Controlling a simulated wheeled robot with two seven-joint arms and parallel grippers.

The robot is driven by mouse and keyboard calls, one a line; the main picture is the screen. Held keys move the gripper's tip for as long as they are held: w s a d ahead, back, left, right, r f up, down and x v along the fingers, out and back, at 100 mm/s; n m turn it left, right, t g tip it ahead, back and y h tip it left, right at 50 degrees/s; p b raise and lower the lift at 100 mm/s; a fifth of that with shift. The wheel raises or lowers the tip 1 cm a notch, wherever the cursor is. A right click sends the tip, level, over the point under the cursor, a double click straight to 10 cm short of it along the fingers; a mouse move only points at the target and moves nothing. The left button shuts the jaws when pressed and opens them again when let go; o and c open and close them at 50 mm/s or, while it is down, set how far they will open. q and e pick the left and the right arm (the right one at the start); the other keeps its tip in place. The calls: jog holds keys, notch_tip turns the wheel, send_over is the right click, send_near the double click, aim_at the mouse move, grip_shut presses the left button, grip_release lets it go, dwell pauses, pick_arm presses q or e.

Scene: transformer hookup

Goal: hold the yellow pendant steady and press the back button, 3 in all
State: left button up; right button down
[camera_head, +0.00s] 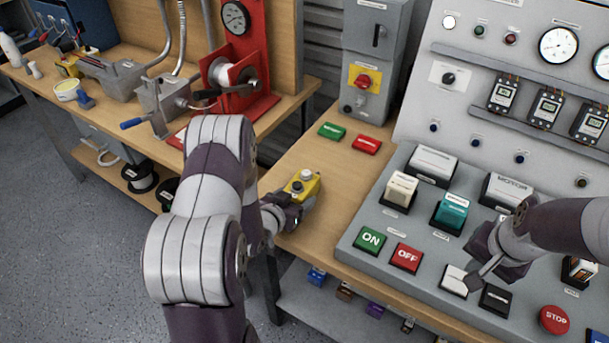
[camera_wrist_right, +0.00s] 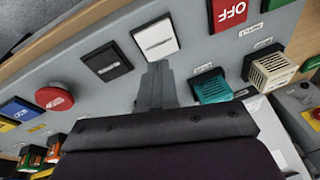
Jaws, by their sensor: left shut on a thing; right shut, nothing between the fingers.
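The yellow pendant (camera_head: 311,186) is at the front edge of the wooden bench, with a light round button (camera_head: 306,174) toward the back and a dark one (camera_head: 297,186) nearer the front. My left gripper (camera_head: 294,203) is shut on the pendant from its near side; its fingers are partly hidden. My right gripper (camera_head: 472,284) is shut and empty, above the grey console, well to the right of the pendant. In the right wrist view its shut fingers (camera_wrist_right: 157,78) point toward a white button (camera_wrist_right: 156,37); I cannot tell whether they touch it.
The console carries a green ON button (camera_head: 370,240), a red OFF button (camera_head: 406,257), a black button (camera_head: 495,299) and a red STOP button (camera_head: 554,320). Green (camera_head: 332,131) and red (camera_head: 367,145) blocks lie behind the pendant. Bare bench surrounds it.

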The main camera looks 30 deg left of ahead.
jog(key=w+a+r+m+y, duration=0.1)
jog(key=w+a+m, duration=0.1)
jog(key=w+a, duration=0.45)
notch_tip(320, 180, up, 5)
jog(key=m+t+y, duration=0.1)
jog(key=m+y, duration=0.5)
jog(key=m, duration=0.2)
send_over(308, 175)
jog(key=shift+a+r, duration=0.1)
jog(key=shift+f, duration=4.45)
jog(key=shift+f, duration=0.15)
jog(key=shift+f, duration=0.25)
